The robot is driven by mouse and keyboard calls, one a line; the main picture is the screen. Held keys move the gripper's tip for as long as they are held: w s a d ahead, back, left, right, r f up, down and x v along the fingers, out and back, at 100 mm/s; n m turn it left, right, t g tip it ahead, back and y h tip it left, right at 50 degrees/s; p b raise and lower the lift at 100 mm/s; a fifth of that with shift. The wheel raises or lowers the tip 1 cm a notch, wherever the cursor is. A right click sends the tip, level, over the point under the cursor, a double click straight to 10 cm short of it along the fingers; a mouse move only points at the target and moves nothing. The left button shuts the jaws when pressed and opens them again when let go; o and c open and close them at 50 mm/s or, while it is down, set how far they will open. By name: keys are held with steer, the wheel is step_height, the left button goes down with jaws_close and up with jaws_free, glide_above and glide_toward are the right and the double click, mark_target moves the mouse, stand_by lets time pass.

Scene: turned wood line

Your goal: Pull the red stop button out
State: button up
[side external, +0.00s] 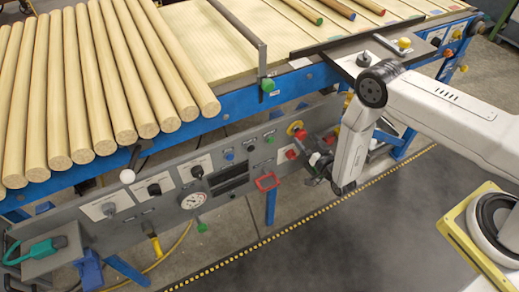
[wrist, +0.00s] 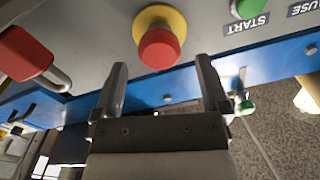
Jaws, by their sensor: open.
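The red stop button (wrist: 159,47) is a round mushroom head on a yellow collar (wrist: 181,22) in the wrist view. It stands on the grey panel. My gripper (wrist: 162,74) is open, with its two fingers apart below the button in the picture. The button is above the gap between the fingertips, and nothing is held. In the side view the yellow collar (side external: 295,127) shows on the panel's right part. My gripper (side external: 312,155) is close to it, at the end of my arm. Whether a finger touches the button cannot be told.
A green START button (wrist: 247,8) is at the upper right of the wrist view. A red part (wrist: 22,52) with a curved handle is at left. In the side view a red handle (side external: 267,181) sticks out low on the panel. Wooden rods (side external: 100,80) lie above.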

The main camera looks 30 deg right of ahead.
steer(key=shift+s, duration=2.9)
steer(key=w+d+r+n+g, duration=0.1)
steer(key=w+r+g, duration=0.25)
steer(key=r, duration=0.25)
steer(key=w+r+g, duration=0.2)
steer(key=r+g, duration=0.2)
steer(key=r, duration=0.3)
steer(key=s+d+r+n+g, duration=0.1)
steer(key=s+r+g, duration=0.3)
steer(key=s, duration=0.5)
steer(key=s+d+r+n+g, duration=0.1)
steer(key=s+d+r+g, duration=0.2)
steer(key=s+r, duration=0.5)
steer(key=shift+s+g, duration=0.45)
steer(key=shift+s, duration=0.8)
steer(key=shift+c, duration=0.2)
